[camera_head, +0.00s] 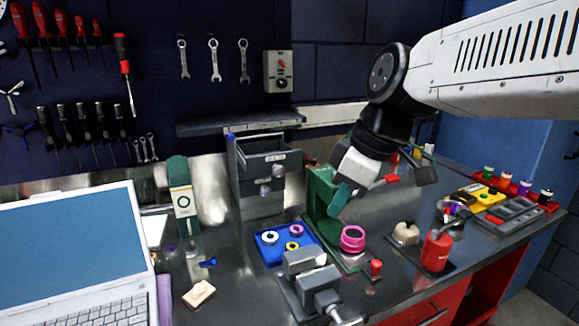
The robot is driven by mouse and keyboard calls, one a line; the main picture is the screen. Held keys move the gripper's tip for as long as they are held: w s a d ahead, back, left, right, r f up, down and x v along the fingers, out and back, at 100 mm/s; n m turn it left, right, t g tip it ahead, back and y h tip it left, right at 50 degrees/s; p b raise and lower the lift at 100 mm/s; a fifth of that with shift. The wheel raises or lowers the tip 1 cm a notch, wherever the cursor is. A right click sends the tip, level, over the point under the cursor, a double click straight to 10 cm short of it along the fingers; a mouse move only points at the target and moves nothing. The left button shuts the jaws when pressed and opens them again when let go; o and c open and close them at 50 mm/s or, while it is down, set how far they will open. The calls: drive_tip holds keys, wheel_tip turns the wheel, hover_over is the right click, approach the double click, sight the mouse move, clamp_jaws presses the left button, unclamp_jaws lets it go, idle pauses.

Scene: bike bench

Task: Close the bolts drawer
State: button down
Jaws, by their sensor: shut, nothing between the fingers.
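A small grey drawer cabinet (242,188) stands at the back of the bench against the wall. Its top drawer (268,163) is pulled out, with its inside visible from above, a pale label on its front and a round knob below. A lower drawer front (265,190) with a label and knob shows beneath it. The label words are too small to read surely, so I cannot tell which is the bolts drawer. My gripper (340,204) is shut and empty, pointing down to the right of the cabinet, apart from the drawers. It overlaps a green stand in the picture.
The green stand (318,190) is close right of the cabinet. A blue tray (268,252) with rings and a grey vise (312,278) stand in front. A pink ring (352,238), red bottle (436,250) and laptop (70,250) are also on the bench. A shelf (235,123) is above.

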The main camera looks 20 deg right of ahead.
sight(268, 156)
drive_tip(key=w+d+r+n+t+y, duration=0.25)
drive_tip(key=w+r+n, duration=0.25)
drive_tip(key=w+n, duration=0.45)
drive_tip(key=w+a+f+m, duration=0.1)
drive_tip(key=w+a+f, duration=0.2)
drive_tip(key=w+f, duration=0.4)
drive_tip(key=shift+w+f+h, duration=0.25)
drive_tip(key=shift+w+h, duration=0.1)
drive_tip(key=shift+w, duration=1.45)
drive_tip(key=w, duration=1.1)
drive_tip(key=shift+w, duration=0.4)
drive_tip(key=shift+w+r, duration=0.1)
drive_tip(key=shift+w, duration=0.2)
